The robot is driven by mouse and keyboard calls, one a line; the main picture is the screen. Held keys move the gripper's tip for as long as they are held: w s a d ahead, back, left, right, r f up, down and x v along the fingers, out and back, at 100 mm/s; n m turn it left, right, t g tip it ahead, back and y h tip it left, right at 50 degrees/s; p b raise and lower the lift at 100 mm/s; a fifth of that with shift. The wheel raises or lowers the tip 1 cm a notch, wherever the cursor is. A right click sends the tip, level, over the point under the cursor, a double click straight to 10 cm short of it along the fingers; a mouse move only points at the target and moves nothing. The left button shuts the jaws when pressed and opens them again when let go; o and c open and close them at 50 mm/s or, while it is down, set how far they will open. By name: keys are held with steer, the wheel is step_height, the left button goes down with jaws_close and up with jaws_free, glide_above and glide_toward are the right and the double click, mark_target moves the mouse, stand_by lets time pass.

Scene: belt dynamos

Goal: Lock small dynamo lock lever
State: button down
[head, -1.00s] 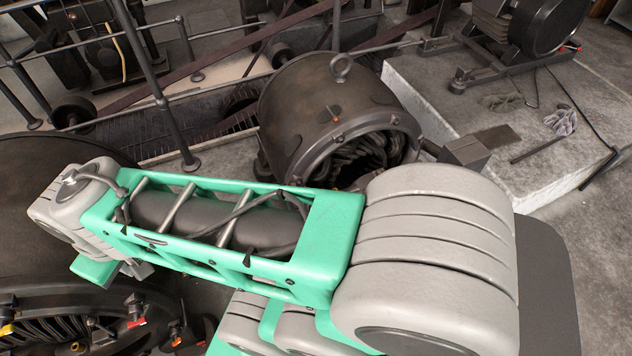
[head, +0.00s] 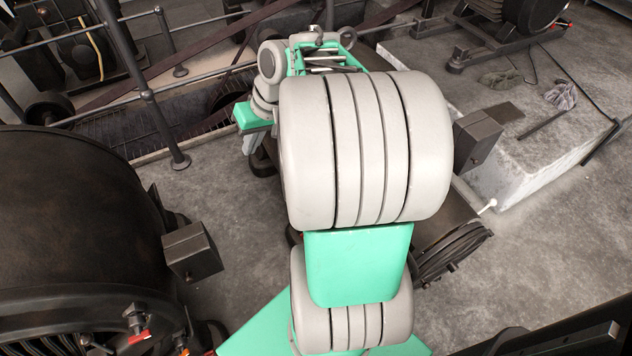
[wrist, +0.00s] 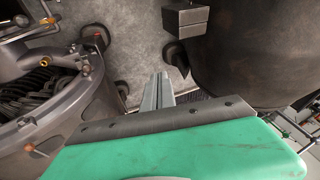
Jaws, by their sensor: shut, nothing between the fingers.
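The small dynamo (wrist: 48,108), a dark round housing with an open end showing coils, fills the left of the wrist view. In the head view my arm hides most of this dynamo. My gripper (wrist: 158,82) is shut and empty, its grey fingers over the floor gap beside the dynamo, apart from the rim. It also shows in the head view (head: 250,146), left of my arm.
A larger dark dynamo (head: 70,220) stands at the left, with a box (head: 191,252) beside it; its drum fills the wrist view's right (wrist: 245,45). A pale plinth (head: 540,160) lies right. Railings (head: 150,90) run behind. Floor (head: 540,265) at lower right is clear.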

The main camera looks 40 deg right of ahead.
steer(key=s+d+f+m+t+y+b, duration=0.1)
steer(key=s+d+f+t+b, duration=0.15)
steer(key=d+f, duration=0.4)
steer(key=s+d+f+m+t+b, duration=0.1)
steer(key=s+d+f+b, duration=0.25)
steer(key=d, duration=0.55)
steer(key=s+d+f+m+t+y+b, duration=0.1)
steer(key=s+d+f+b, duration=0.35)
steer(key=d, duration=0.35)
steer(key=b+x, duration=0.3)
steer(key=x, duration=1.1)
steer(key=shift+w+d+b, duration=0.2)
steer(key=shift+w+b, duration=0.1)
steer(key=shift+w, duration=0.15)
steer(key=shift+r, duration=0.1)
